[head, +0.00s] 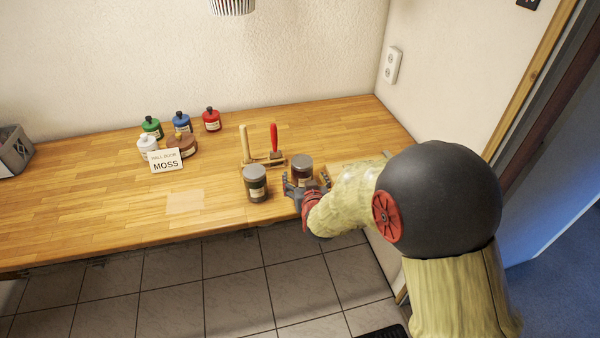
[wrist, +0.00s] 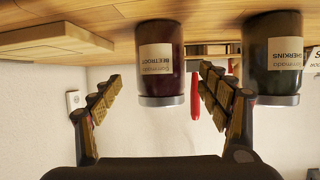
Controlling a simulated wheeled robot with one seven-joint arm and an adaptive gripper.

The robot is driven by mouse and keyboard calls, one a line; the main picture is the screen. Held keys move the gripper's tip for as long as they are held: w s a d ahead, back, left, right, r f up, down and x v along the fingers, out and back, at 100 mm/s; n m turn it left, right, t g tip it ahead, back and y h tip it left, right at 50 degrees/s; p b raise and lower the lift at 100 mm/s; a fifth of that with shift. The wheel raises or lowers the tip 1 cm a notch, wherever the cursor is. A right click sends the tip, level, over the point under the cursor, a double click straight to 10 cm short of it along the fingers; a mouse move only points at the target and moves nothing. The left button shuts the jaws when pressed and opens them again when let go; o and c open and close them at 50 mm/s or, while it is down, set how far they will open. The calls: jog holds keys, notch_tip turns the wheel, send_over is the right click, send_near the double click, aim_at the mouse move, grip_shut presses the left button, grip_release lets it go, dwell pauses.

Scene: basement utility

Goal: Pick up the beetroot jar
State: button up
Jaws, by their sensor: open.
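The beetroot jar (head: 302,166) stands upright on the wooden worktop, dark red with a grey lid. My gripper (head: 307,183) is open and empty at the near side of this jar, low over the worktop. The wrist view is upside down. There the beetroot jar (wrist: 160,60), label readable, appears between the two spread fingers of my gripper (wrist: 161,78), with gaps on both sides. I cannot tell how far the fingertips reach around it. In the head view my gripper partly hides the jar's lower part.
A gherkins jar (head: 256,184) stands close to the left, near my gripper's left finger; it also shows in the wrist view (wrist: 272,60). Behind are a red-handled tool (head: 274,138) and a wooden-handled one (head: 244,142). Several paint bottles (head: 182,123) and a MOSS sign (head: 166,161) stand further left.

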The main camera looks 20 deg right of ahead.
jog(key=x, duration=0.2)
jog(key=b+x, duration=0.1)
jog(key=x, duration=0.2)
jog(key=shift+w+f, duration=0.15)
jog(key=shift+f, duration=0.25)
jog(key=shift+c, duration=1.3)
jog(key=shift+r, duration=0.1)
jog(key=c, duration=1.4)
